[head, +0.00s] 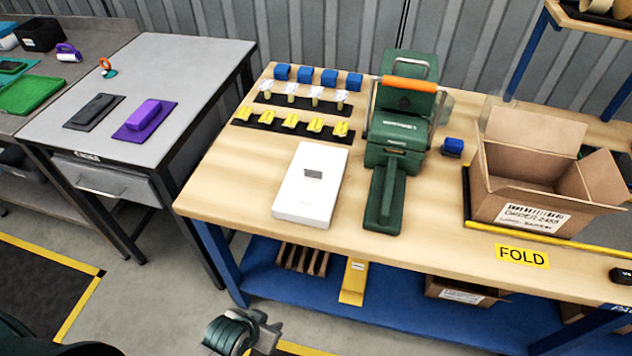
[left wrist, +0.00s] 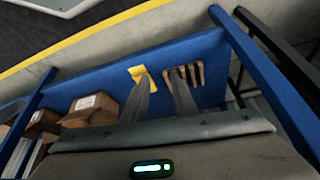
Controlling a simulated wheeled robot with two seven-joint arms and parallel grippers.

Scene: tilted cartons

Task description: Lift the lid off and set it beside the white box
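The white box (head: 300,206) lies on the wooden workbench, left of a green press. It has a small grey handle or plate (head: 313,173) on its top. Its lid looks closed; I cannot make out a seam. My left gripper (head: 262,338) is low in front of the bench, below and apart from the box. In the left wrist view, the two fingers of this gripper (left wrist: 163,82) stand apart with nothing between them, facing the blue lower shelf. The white box is not in the left wrist view. My right gripper is not in view.
The green press (head: 397,140) with an orange handle stands close right of the box. Rows of blue, white and yellow pieces (head: 290,122) lie behind it. An open carton (head: 530,170) sits at right. Bare wood (head: 235,185) is free left of the box.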

